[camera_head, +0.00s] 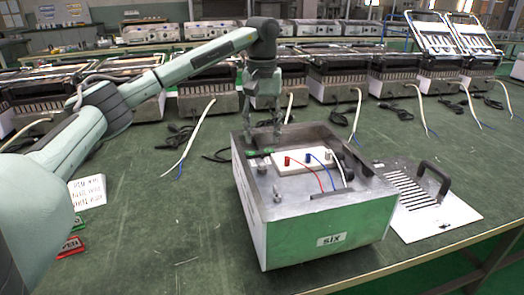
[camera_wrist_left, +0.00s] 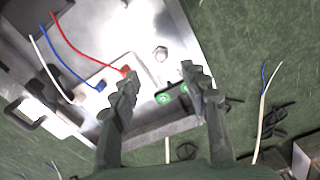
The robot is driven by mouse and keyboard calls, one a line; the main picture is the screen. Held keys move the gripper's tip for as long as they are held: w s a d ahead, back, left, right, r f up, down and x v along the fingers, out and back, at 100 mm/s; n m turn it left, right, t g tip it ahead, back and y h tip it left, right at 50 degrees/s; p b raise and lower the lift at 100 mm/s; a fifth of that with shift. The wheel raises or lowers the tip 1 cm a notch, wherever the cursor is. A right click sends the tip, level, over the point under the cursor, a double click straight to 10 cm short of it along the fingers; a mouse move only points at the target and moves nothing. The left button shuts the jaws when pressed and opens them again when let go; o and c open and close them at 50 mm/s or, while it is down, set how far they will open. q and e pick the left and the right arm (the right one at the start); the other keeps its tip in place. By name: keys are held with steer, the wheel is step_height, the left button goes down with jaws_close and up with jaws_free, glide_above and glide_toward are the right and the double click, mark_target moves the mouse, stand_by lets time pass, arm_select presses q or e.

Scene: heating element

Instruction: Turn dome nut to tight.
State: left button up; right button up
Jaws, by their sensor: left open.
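A silver dome nut (camera_wrist_left: 161,53) sits on the metal top of the box, beside the white terminal block (camera_wrist_left: 125,70). In the head view a small nut (camera_head: 262,169) shows on the left part of the box top, and another (camera_head: 277,192) stands nearer the front. My left gripper (camera_head: 264,137) points down over the back left corner of the box. In the left wrist view its two fingers (camera_wrist_left: 160,76) are spread with nothing between them. The nut appears just beyond the gap between the fingertips, apart from them. My right gripper is not in view.
A slotted plate (camera_head: 448,212) with a black handle lies to the right. A paper sign (camera_head: 88,191) lies left.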

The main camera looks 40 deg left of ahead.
arm_select(q)
steer(key=shift+r, duration=1.65)
steer(key=shift+f, duration=0.1)
